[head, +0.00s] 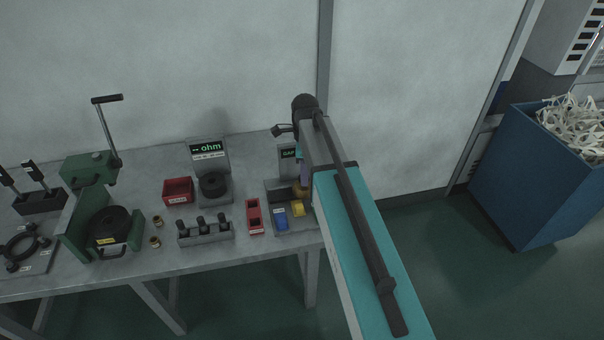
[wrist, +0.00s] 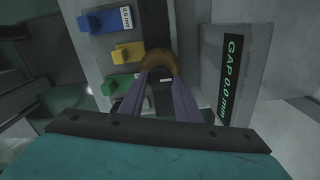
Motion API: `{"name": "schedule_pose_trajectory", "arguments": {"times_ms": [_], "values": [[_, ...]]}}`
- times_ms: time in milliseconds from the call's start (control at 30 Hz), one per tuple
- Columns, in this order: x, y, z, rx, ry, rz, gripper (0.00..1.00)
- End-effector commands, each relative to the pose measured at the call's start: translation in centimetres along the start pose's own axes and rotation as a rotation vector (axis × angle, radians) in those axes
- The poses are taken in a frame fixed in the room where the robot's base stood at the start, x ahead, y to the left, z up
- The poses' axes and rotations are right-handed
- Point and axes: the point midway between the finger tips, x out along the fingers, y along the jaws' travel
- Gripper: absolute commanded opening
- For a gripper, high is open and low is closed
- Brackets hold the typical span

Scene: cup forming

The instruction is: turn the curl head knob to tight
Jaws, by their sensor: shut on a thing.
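A round brass-coloured knob (wrist: 160,60) sits on a grey unit in the wrist view; it looks like the curl head knob. My gripper (wrist: 161,77) has its two purple-grey fingers closed on the near side of this knob. In the head view my gripper (head: 304,176) reaches down at the right end of the bench, and its arm partly hides the knob (head: 299,190). A display (wrist: 230,85) right of the knob reads "GAP 0.0 mm". A small label near the fingertips is too small to read.
Blue (wrist: 103,20), yellow (wrist: 126,52) and green (wrist: 117,84) gauge pieces stand left of the knob. In the head view, a red holder (head: 254,217), an ohm meter (head: 209,168) and a green press (head: 92,200) stand farther left on the bench. A blue bin (head: 535,180) stands right.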

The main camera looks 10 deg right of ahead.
Motion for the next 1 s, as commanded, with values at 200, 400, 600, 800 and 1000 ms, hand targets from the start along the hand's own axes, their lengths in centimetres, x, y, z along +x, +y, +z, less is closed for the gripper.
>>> {"name": "schedule_pose_trajectory", "arguments": {"times_ms": [200,400,600,800,1000], "values": [[0.05,0.21,0.42,0.007,-0.007,0.005,0.08],[0.03,0.18,0.44,0.006,-0.007,0.004,0.08],[0.00,0.10,0.32,0.007,-0.005,0.002,0.49],[-0.03,0.03,0.23,0.007,-0.004,0.000,0.49],[-0.41,-0.02,0.19,0.007,-0.003,-0.001,0.49]]}}
